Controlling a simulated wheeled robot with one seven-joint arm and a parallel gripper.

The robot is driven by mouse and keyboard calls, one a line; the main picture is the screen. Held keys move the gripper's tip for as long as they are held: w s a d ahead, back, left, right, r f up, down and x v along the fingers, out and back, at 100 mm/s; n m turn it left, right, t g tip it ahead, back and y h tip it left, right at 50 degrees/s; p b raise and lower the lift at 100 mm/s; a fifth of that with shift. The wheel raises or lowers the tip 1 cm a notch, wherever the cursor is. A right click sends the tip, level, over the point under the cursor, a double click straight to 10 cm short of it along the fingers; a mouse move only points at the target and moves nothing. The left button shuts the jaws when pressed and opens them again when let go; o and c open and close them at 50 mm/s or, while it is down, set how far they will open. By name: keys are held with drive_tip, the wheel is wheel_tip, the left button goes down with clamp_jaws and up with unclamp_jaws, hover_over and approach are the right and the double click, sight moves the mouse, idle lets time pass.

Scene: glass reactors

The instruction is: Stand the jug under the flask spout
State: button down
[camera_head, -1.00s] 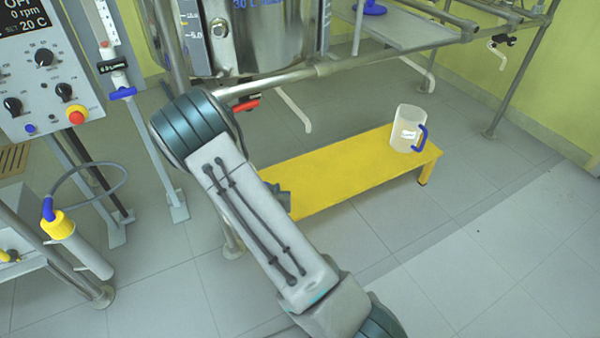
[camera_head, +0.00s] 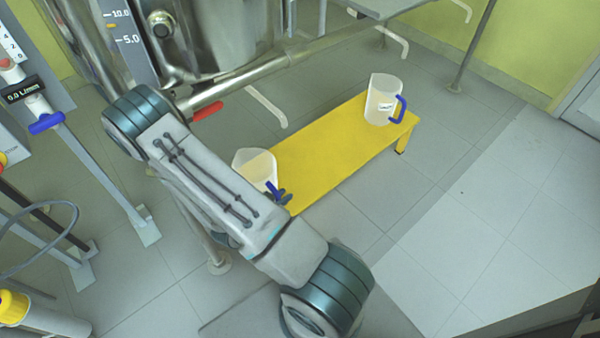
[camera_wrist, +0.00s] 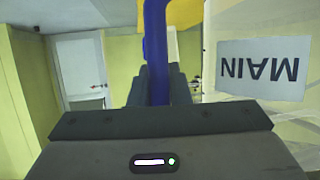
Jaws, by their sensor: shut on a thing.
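My gripper (camera_wrist: 157,85) is shut on the blue handle (camera_wrist: 156,35) of a translucent jug whose label reads MAIN (camera_wrist: 262,68), upside down in the wrist view. In the head view this held jug (camera_head: 255,166) is at the near left end of the yellow bench, partly hidden by my arm. I cannot tell whether it touches the bench. A second jug (camera_head: 382,98) with a blue handle stands upright on the bench's far right end. A bent white tube (camera_head: 268,104) hangs beyond the bench, near a red valve lever (camera_head: 207,110); I cannot tell whether it is the flask spout.
The low yellow bench (camera_head: 325,143) has a clear top between the jugs. A steel vessel (camera_head: 230,35) and a horizontal frame rail (camera_head: 300,65) stand behind it. A post with a blue clamp (camera_head: 47,123) is at left. The floor at right is open.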

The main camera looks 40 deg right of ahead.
drive_tip(key=d+r+b+x, duration=0.1)
drive_tip(key=b+x, duration=0.4)
drive_tip(key=x, duration=0.9)
drive_tip(key=shift+d+r, duration=0.25)
drive_tip(key=shift+r, duration=0.15)
drive_tip(key=shift+w+f, duration=0.1)
drive_tip(key=shift+w, duration=0.05)
drive_tip(key=shift+f+b, duration=0.15)
drive_tip(key=shift+b, duration=0.15)
drive_tip(key=c, duration=1.4)
unclamp_jaws()
drive_tip(key=shift+o, duration=0.2)
